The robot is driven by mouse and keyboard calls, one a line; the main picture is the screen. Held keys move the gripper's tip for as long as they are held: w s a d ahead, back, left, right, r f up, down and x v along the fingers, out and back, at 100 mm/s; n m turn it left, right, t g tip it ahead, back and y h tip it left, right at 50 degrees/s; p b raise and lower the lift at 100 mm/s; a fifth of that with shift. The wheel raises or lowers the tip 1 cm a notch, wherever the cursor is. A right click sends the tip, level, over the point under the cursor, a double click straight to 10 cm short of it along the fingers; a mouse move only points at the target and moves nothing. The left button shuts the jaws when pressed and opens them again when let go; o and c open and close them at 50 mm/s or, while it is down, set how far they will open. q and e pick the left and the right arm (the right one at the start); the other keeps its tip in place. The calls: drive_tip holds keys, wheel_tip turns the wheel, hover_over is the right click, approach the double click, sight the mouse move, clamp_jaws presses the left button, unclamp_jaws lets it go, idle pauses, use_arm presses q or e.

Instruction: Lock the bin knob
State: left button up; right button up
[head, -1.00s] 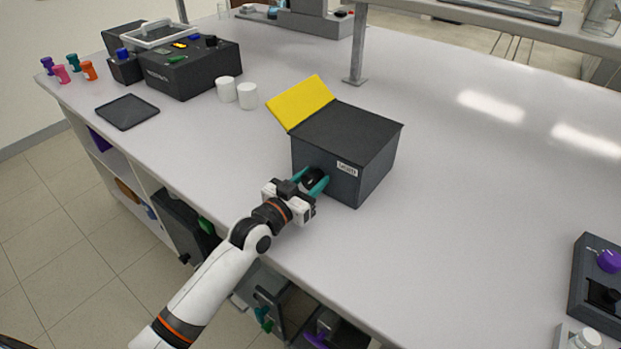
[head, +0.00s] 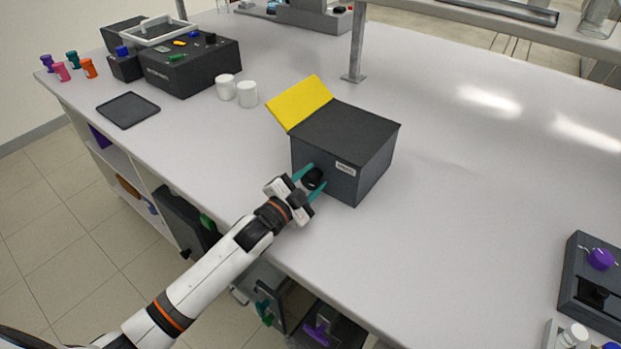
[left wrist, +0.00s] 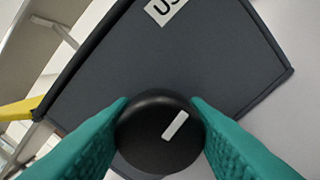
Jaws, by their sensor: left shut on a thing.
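The dark grey bin (head: 346,148) stands on the bench with a yellow flap (head: 300,102) raised at its back left. A black round knob (head: 313,178) with a white mark sits on its front face. In the left wrist view the knob (left wrist: 160,132) lies between the teal fingers, and its white mark slants up to the right. My left gripper (head: 311,183) is shut on the knob, with one finger on each side. A white label (head: 345,169) is on the bin's front, only partly shown in the wrist view. My right gripper is not in view.
Two white cups (head: 236,91) and a black tray (head: 128,110) are to the left of the bin. A dark device (head: 190,68) stands behind them. A purple-knobbed unit (head: 597,285) is at the far right.

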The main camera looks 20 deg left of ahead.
use_arm(q)
drive_tip(key=shift+m, duration=0.5)
drive_tip(key=o, duration=1)
drive_tip(key=shift+s, duration=0.1)
drive_tip(key=b+v, duration=0.1)
drive_tip(key=v, duration=1)
drive_tip(key=shift+s+a+b, duration=0.1)
drive_tip(key=shift+s+b, duration=0.25)
drive_tip(key=shift+s, duration=0.05)
